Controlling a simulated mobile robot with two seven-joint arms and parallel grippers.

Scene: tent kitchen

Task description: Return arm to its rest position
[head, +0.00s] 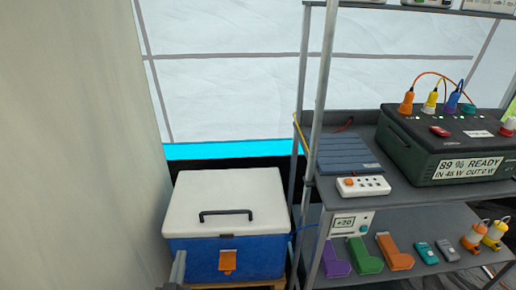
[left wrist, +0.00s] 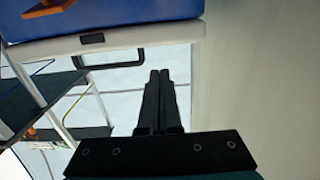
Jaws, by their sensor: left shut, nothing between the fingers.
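My left gripper (head: 179,262) shows only as a small grey piece at the bottom of the head view, in front of the cooler's left side. In the left wrist view the left gripper (left wrist: 159,76) has its two black fingers side by side, shut and empty. The blue cooler (head: 210,257) with a closed white lid (head: 225,195) stands beyond it. In the left wrist view the cooler (left wrist: 110,15) appears upside down at the top, apart from the fingertips as far as I can tell. My right gripper is in neither view.
A metal shelf rack (head: 315,150) stands right of the cooler. It holds a dark power box (head: 405,155), a blue panel (head: 345,153), a white power strip (head: 363,186) and several small items on the lower shelf. A pale tent wall (head: 75,140) closes the left side.

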